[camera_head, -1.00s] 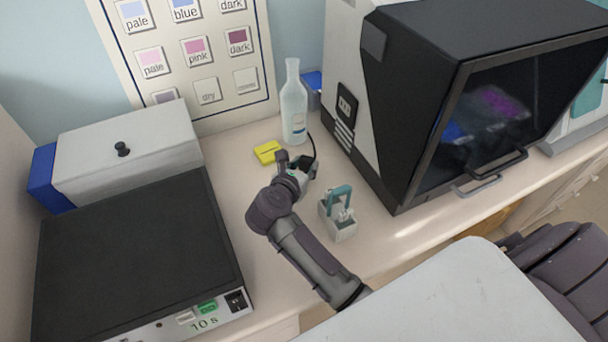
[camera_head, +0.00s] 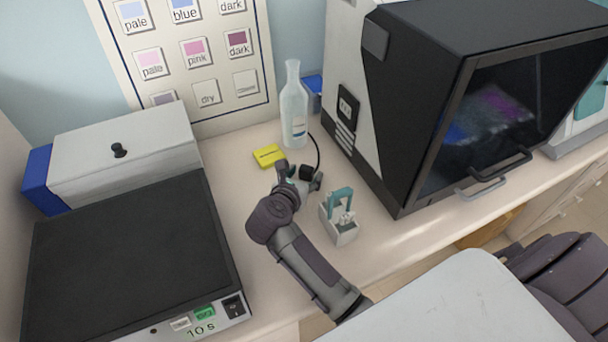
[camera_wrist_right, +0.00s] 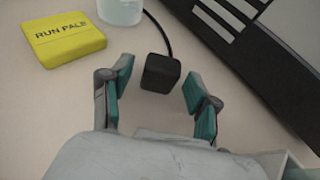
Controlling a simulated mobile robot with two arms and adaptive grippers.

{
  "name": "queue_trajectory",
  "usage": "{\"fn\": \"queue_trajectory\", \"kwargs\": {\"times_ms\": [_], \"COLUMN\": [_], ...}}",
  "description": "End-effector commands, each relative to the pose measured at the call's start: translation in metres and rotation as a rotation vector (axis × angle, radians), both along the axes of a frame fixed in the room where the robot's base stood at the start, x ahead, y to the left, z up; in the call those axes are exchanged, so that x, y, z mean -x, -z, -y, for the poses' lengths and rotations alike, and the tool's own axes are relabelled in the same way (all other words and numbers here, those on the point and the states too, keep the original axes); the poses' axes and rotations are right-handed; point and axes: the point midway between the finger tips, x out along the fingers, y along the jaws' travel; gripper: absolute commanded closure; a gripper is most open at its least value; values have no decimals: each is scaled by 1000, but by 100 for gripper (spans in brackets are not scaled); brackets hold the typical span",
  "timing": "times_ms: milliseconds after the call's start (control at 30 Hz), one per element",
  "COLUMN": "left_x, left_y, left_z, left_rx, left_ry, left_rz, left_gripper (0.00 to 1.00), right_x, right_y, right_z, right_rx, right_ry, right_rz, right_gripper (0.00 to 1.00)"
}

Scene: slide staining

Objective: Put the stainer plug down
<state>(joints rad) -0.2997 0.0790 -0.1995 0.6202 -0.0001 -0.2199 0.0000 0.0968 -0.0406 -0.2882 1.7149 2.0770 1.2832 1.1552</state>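The stainer plug (camera_wrist_right: 161,73) is a small black block with a black cord, lying on the bench in the right wrist view. In the head view the plug (camera_head: 307,171) shows beside my right gripper (camera_head: 297,180). In the right wrist view my right gripper (camera_wrist_right: 155,98) is open, its teal-padded fingers apart on either side of the near end of the plug, with gaps between them and it. The stainer (camera_head: 390,120) is the large black and white machine on the right, with a socket panel (camera_head: 346,105) on its side. My left gripper is not in view.
A grey holder with a teal handle (camera_head: 341,215) stands right of my right arm. A black-topped device (camera_head: 130,265) fills the bench's left.

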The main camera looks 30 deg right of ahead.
Motion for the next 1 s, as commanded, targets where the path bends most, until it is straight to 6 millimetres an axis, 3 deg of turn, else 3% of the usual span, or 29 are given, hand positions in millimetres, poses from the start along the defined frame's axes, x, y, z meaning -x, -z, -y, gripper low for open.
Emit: {"fn": "queue_trajectory", "kwargs": {"times_ms": [267,400,700,1000], "left_x": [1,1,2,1], "left_y": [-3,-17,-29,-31], "left_z": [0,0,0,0], "left_rx": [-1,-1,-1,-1], "left_ry": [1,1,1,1], "left_rz": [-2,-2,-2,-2], "left_gripper": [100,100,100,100], "right_x": [0,0,34,46], "right_y": [-3,-18,-34,-42], "right_z": [0,0,-38,-52], "right_rx": [1,1,-5,0], "right_ry": [0,-1,-1,0], "right_rz": [1,2,-2,0], "right_gripper": [39,39,39,39]}}
